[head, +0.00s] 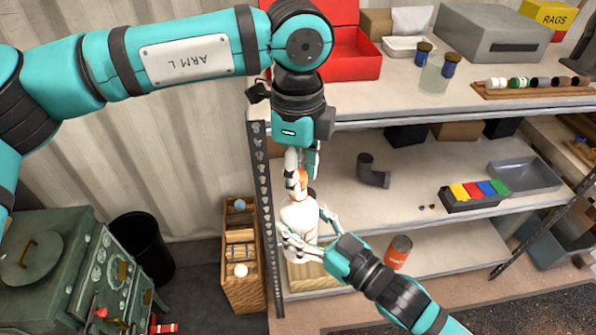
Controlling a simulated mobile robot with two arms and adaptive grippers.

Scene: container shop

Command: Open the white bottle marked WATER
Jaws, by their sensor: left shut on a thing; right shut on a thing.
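The white bottle (298,217) stands upright at the left end of the lower shelves, near the upright post. Its lettering is not readable from here. My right gripper (305,232) comes from the lower right and is shut on the bottle's body, with fingers on both sides. I cannot tell whether the cap is seated on the neck or loose.
The shelf unit's dark post (264,200) stands just left of the bottle. A dark pipe elbow (373,171) lies on the middle shelf to the right. An orange can (398,251) is close to my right gripper.

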